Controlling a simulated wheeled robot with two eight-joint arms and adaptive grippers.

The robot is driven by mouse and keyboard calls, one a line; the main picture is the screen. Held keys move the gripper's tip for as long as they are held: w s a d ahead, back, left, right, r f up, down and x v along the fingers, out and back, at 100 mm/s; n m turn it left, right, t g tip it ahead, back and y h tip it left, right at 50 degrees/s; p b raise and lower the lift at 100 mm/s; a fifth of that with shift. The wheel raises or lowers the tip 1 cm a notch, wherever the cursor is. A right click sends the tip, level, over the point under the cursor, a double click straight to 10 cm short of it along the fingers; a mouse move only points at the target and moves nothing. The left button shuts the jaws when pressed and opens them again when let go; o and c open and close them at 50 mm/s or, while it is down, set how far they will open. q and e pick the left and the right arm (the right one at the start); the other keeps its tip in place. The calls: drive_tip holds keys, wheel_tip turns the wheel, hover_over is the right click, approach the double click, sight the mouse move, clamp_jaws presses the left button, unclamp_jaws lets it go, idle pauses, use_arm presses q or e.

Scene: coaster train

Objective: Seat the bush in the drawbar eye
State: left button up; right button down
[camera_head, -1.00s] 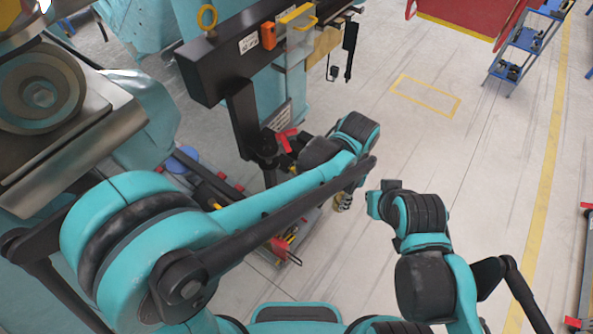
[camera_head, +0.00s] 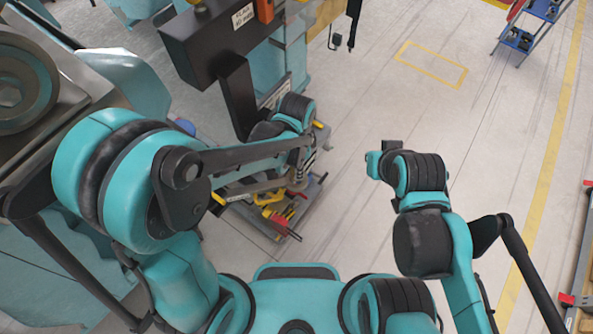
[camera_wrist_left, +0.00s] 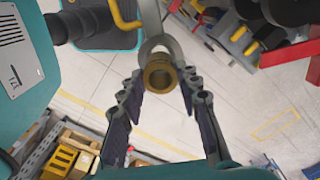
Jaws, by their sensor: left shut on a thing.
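The bush (camera_wrist_left: 158,75) is a short bronze ring with an open bore. In the left wrist view it sits between the dark fingers of my left gripper (camera_wrist_left: 162,79), which is shut on it. The drawbar eye (camera_wrist_left: 152,45) is a grey ring directly behind the bush in that view, its lower part covered by the bush. I cannot tell whether the two touch or whether the bush is inside the eye. In the head view my left forearm and wrist largely hide the gripper, the bush and the eye. My right arm shows at centre right; its fingers are not visible.
A low cart with red and yellow tools (camera_head: 275,207) lies under my left wrist. A dark post (camera_head: 237,100) stands beside my left forearm. A blue stepped rack (camera_head: 525,35) is at the far right. The floor ahead, with a yellow outlined rectangle (camera_head: 431,64), is clear.

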use_arm(q)
wheel_tip(320, 180, down, 4)
drive_tip(key=shift+r, duration=0.1)
drive_tip(key=shift+f+b, duration=0.2)
drive_tip(key=shift+b, duration=0.2)
drive_tip(key=o, duration=1.2)
